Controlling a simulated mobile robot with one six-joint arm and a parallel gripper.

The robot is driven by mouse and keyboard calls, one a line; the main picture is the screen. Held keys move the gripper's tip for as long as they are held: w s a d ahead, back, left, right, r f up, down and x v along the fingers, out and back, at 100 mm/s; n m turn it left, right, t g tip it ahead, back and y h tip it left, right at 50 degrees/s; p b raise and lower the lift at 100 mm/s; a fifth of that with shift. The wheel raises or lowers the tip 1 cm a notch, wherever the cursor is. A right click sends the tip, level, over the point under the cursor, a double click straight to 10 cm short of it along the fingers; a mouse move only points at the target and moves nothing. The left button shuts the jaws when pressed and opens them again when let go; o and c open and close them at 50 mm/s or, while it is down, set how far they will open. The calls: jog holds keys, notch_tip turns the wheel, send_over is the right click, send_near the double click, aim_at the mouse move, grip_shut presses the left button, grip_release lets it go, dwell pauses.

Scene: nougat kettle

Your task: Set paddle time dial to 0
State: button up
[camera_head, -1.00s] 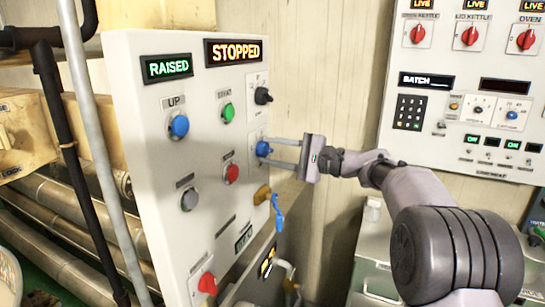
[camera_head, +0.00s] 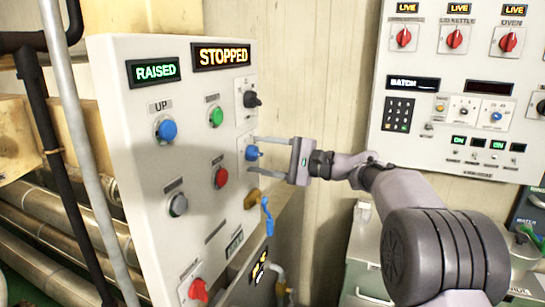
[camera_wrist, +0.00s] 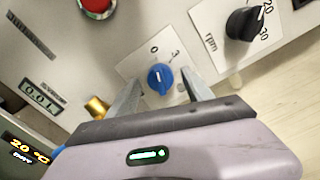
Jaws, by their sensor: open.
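The blue dial (camera_head: 252,153) sits on the right side of the white control panel, below a black knob. In the wrist view the blue dial (camera_wrist: 160,78) has a plate marked 0 at upper left and 3 at upper right. Its pointer aims roughly up, toward the space between these marks; the exact setting is unclear. My gripper (camera_head: 256,157) is open, its two fingers pointing at the panel on either side of the dial. In the wrist view my gripper (camera_wrist: 158,95) also straddles the dial. I cannot tell whether either finger touches it.
The black rpm knob (camera_wrist: 243,24) is close to the right finger. A brass valve with a blue lever (camera_head: 266,215) is just below. Red (camera_head: 221,177) and green (camera_head: 215,117) buttons are to the left. Another panel (camera_head: 455,80) stands at the right.

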jog(key=p+v, duration=0.4)
jog(key=v, duration=1.3)
jog(key=shift+d, duration=0.1)
jog(key=s+a+f+n+g+h, duration=0.1)
jog(key=s+a+f+h, duration=0.15)
jog(key=s, duration=0.55)
jog(key=s+a+f+n+g+h, duration=0.15)
jog(key=s+h, duration=0.25)
jog(key=s, duration=0.4)
jog(key=s+a+f+h, duration=0.2)
jog(key=s+a+h, duration=0.1)
jog(key=s, duration=0.6)
jog(key=s+d+f+n+t+h, duration=0.1)
jog(key=s+d+f+h, duration=0.4)
jog(key=s, duration=0.5)
jog(key=shift+d+f+t, duration=0.55)
jog(key=shift+d+f, duration=0.05)
jog(key=shift+f, duration=0.15)
